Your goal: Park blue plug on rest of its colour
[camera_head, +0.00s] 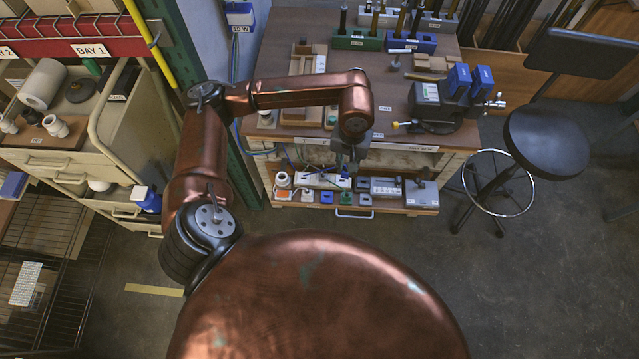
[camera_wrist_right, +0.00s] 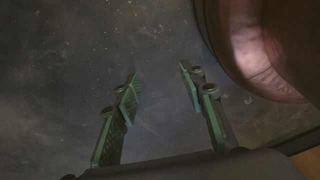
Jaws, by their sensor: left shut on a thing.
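My left gripper (camera_head: 347,161) reaches down in front of the bench, over the low shelf. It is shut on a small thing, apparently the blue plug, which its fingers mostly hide. A white socket strip (camera_head: 313,181) lies on the shelf just below and left of the gripper. Small coloured blocks, apparently the rests, stand along the shelf's front: a blue one (camera_head: 326,197), a green one (camera_head: 345,198) and others. In the right wrist view my right gripper (camera_wrist_right: 158,72) is open and empty above the bare grey floor.
The bench top (camera_head: 390,100) above the shelf carries a vise (camera_head: 437,105) and several tool blocks. Grey boxes (camera_head: 421,193) fill the shelf's right part. A black stool (camera_head: 545,142) stands at right, and a drawer cart (camera_head: 105,130) at left. The floor between is clear.

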